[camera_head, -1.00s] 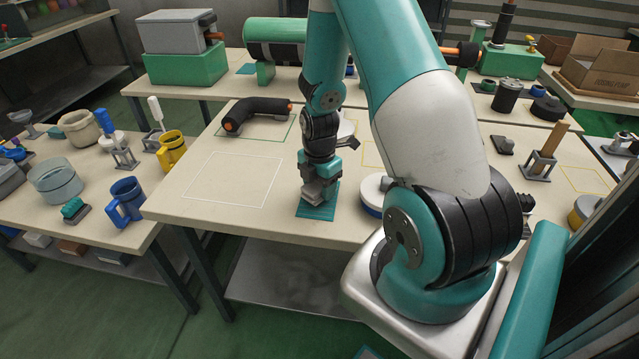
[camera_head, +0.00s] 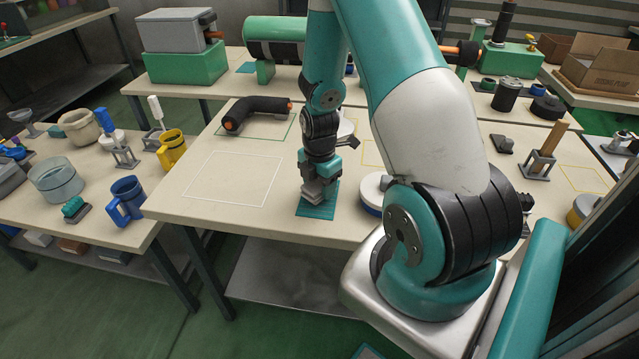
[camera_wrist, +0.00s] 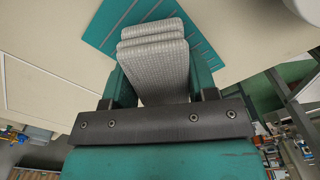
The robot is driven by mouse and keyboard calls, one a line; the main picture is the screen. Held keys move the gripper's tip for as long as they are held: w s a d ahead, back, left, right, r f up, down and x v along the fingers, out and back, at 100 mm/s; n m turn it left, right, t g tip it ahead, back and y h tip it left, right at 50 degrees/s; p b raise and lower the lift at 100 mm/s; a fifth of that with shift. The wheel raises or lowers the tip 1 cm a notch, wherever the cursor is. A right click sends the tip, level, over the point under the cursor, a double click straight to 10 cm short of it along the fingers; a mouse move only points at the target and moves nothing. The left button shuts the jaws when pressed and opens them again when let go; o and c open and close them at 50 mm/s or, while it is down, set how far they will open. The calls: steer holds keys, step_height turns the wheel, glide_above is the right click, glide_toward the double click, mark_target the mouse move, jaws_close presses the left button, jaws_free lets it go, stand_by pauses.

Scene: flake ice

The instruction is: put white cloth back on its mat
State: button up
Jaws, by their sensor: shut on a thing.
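The white cloth (camera_wrist: 153,62) is folded in layers and looks light grey with a fine weave in the wrist view. My gripper (camera_wrist: 160,85) is shut on it, with a finger on each side. In the head view my gripper (camera_head: 318,182) points down over a teal striped mat (camera_head: 318,208) at the front of the middle table. The cloth is directly over the mat there, largely hidden by the gripper. The mat (camera_wrist: 112,22) also shows behind the cloth in the wrist view. I cannot tell whether the cloth touches the mat.
A white-outlined empty area (camera_head: 232,180) lies left of the mat. A black bent pipe (camera_head: 256,113) lies behind it. A round white-and-blue item (camera_head: 372,192) stands close to the mat on the right. A side table at left holds a blue mug (camera_head: 126,198) and several other items.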

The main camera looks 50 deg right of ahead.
steer(key=shift+f+b, duration=0.45)
steer(key=shift+f, duration=0.2)
stand_by(0.7)
steer(key=o, duration=0.9)
steer(key=shift+r, duration=0.15)
steer(key=shift+r+p, duration=3.4)
steer(key=shift+r, duration=0.55)
step_height(320, 180, up, 17)
steer(key=shift+r+b, duration=0.15)
steer(key=shift+b, duration=0.3)
